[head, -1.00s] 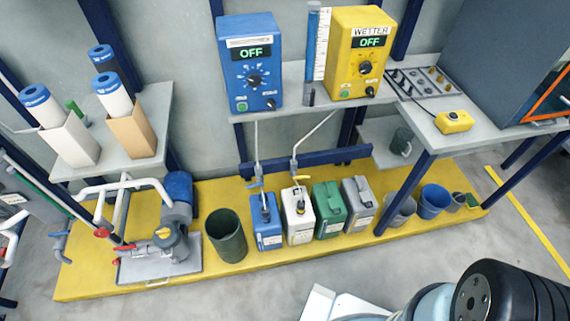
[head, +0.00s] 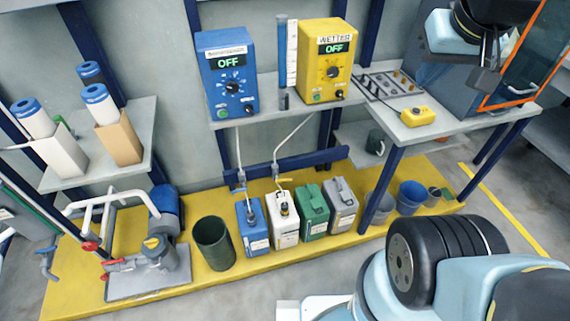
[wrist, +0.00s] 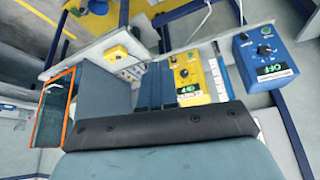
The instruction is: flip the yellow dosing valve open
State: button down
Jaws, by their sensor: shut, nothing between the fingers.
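The yellow dosing valve (head: 284,181) is a small yellow lever on the thin pipe that comes down above the white canister (head: 285,222). It lies roughly crosswise to the pipe; its exact angle is too small to tell. A similar blue valve (head: 238,189) is on the pipe to its left, above the blue canister (head: 252,228). My gripper (head: 485,78) is high at the upper right, in front of the dark cabinet, far from the yellow valve and empty. In the wrist view my gripper's fingers (wrist: 154,68) are together. I cannot make out the yellow valve there.
Above the valves, a shelf holds the blue control box (head: 227,72) and yellow wetter box (head: 325,60), both reading OFF. A bench (head: 450,124) with a yellow pendant (head: 417,116) stands right. Green (head: 312,210) and grey (head: 342,207) canisters stand beside the white one. The floor in front is partly clear.

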jog(key=w+a+f, duration=0.2)
jog(key=w+f, duration=0.1)
jog(key=w, duration=0.5)
jog(key=w+a+f, duration=0.3)
jog(key=w, duration=0.4)
jog(key=w+a+f+n+g, duration=0.1)
jog(key=w+a+f, duration=0.2)
jog(key=w+f, duration=0.35)
jog(key=w+a+f+n, duration=0.1)
jog(key=w+a+f, duration=0.2)
jog(key=w+f, duration=0.35)
jog(key=w+a+f, duration=0.1)
jog(key=a+f, duration=0.2)
jog(key=f, duration=0.8)
jog(key=w+a+f+g, duration=0.1)
jog(key=a+f, duration=0.2)
jog(key=f, duration=0.9)
jog(key=w+a+f+n+y, duration=0.1)
jog(key=a+f, duration=0.3)
jog(key=f, duration=0.7)
jog(key=shift+w+f, duration=0.25)
jog(key=shift+w, duration=0.25)
jog(key=shift+g, duration=0.3)
